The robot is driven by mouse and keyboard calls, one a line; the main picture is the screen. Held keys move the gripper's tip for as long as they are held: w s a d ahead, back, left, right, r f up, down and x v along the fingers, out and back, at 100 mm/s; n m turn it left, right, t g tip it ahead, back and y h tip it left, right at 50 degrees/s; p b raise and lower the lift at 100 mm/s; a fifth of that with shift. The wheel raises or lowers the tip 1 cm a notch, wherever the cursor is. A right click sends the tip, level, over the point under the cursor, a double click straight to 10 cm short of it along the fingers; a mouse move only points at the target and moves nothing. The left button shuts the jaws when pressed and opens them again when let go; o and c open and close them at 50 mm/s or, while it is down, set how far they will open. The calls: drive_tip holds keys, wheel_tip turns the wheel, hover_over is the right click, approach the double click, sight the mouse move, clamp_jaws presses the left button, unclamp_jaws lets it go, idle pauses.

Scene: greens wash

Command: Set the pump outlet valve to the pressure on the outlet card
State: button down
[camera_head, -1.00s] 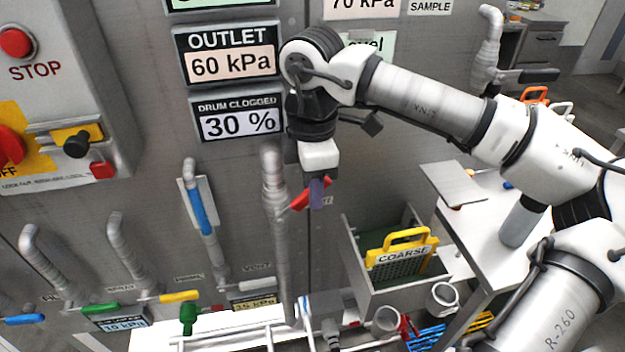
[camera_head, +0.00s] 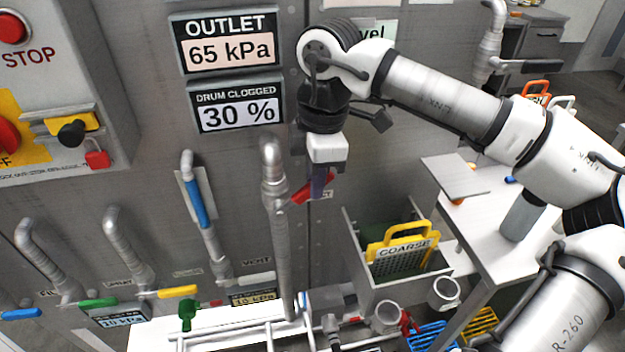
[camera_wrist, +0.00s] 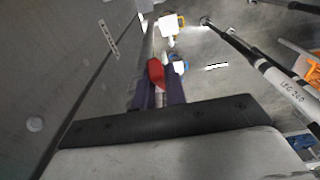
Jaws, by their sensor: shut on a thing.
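The OUTLET display (camera_head: 228,50) on the grey panel reads 65 kPa in the head view. A red valve lever (camera_head: 302,190) sits beside the tall grey pipe (camera_head: 274,205), tilted up to the right. My gripper (camera_head: 319,186) points down and is shut on this lever. The wrist view shows the red lever (camera_wrist: 156,73) between my fingers (camera_wrist: 158,98). The lever's small label is partly hidden by my gripper.
A DRUM CLOGGED display (camera_head: 237,113) reads 30 %. Blue (camera_head: 196,203), green (camera_head: 98,302) and yellow (camera_head: 177,292) levers are on other pipes. A bin with a yellow COARSE screen (camera_head: 402,245) stands right of my gripper. A white table (camera_head: 495,205) is farther right.

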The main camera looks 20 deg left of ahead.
drive_tip(key=shift+w+d+f+g+y+b, duration=0.3)
drive_tip(key=shift+d+f+g+y+b, duration=0.15)
drive_tip(key=shift+f+y+b, duration=0.3)
drive_tip(key=shift+r, duration=0.1)
drive_tip(key=c, duration=1.4)
unclamp_jaws()
drive_tip(key=shift+c, duration=0.2)
drive_tip(key=shift+r, duration=0.1)
drive_tip(key=b+v, duration=0.1)
drive_tip(key=v, duration=1.2)
drive_tip(key=shift+w+d+r+b, duration=0.25)
drive_tip(key=shift+d+b, duration=0.05)
drive_tip(key=shift+b, duration=0.1)
